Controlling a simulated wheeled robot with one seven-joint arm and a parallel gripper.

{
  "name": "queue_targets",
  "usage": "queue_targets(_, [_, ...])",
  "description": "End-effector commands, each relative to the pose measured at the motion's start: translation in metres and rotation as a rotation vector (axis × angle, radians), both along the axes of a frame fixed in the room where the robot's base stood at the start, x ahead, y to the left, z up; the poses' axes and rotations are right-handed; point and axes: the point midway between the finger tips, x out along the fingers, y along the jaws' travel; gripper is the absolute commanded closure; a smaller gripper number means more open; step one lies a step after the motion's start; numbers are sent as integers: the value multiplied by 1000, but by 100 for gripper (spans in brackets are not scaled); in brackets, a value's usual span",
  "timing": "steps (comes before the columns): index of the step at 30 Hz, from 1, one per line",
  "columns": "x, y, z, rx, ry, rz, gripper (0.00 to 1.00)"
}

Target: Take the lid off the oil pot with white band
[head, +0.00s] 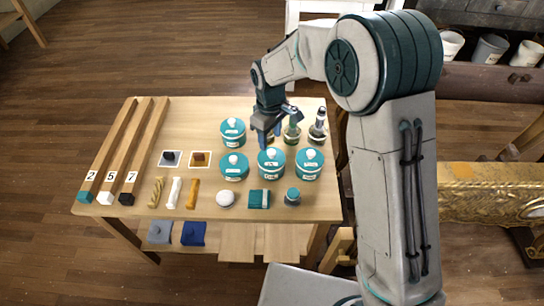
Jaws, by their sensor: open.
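Several teal pots with white-knobbed lids and pale labels stand on the wooden table (140,188). One pot (233,132) is at the back, and a front row holds a left pot (234,168), a middle pot (271,164) and a right pot (309,164). The labels are too small to read, and I cannot tell which pot is the oil pot with white band. All the lids appear to be on. My gripper (267,143) is open and empty, pointing down just behind the middle pot. Its fingers partly hide a bottle behind them.
Bottles (292,131) and a taller one (318,125) stand right of my gripper. A white ball (226,198), a teal block (259,199) and a small jar (292,196) sit in front of the pots. Long numbered wooden bars (122,150) lie at the left.

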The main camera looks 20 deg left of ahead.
Motion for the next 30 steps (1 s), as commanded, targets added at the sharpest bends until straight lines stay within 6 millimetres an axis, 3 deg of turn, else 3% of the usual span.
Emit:
queue_targets(5, [0,-1,-12,-1,2,0,50])
queue_targets(15, [1,-4,-56,-1,0,0,50])
queue_targets(23, [1,-4,-59,0,-1,0,50])
queue_targets(28, [1,-4,-59,0,-1,0,92])
queue_targets(30, [1,-4,-59,0,-1,0,98])
